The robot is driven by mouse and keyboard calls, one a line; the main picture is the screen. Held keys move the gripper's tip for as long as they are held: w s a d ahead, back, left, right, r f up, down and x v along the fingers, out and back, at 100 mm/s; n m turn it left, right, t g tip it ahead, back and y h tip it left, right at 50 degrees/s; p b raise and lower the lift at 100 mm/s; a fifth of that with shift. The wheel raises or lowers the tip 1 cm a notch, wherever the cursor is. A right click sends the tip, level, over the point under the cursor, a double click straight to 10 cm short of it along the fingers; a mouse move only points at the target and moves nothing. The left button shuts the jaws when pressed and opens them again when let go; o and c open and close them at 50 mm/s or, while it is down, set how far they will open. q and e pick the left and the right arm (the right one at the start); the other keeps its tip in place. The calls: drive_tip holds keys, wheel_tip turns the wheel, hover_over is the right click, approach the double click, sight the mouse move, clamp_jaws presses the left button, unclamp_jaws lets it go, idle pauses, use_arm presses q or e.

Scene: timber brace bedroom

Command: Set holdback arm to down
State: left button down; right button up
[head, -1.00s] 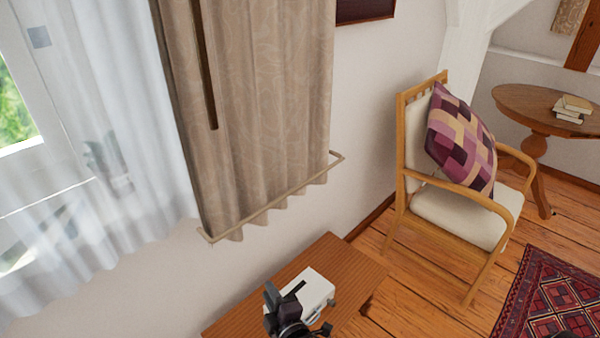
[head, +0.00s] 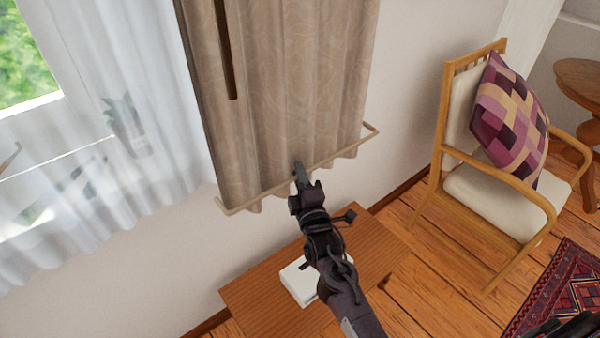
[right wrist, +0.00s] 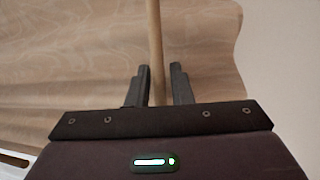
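The holdback arm (head: 345,152) is a thin beige bar running across the front of the brown patterned curtain (head: 290,90) near its bottom hem. Its ends bend back towards the wall. My right gripper (head: 301,175) is at the middle of the bar, in front of the curtain. In the right wrist view the bar (right wrist: 155,45) passes between the two dark fingers (right wrist: 160,80), which stand apart on either side of it. A gap shows on the right finger's side; the left finger is very close to the bar, and contact cannot be told. My left gripper is not in view.
A small wooden table (head: 255,290) with a white box (head: 298,284) stands below my right arm. A wooden chair (head: 495,205) with a patterned cushion (head: 510,115) is at the right. A sheer white curtain (head: 100,150) covers the window at the left.

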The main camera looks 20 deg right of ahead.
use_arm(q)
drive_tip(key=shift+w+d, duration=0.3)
use_arm(e)
clamp_jaws()
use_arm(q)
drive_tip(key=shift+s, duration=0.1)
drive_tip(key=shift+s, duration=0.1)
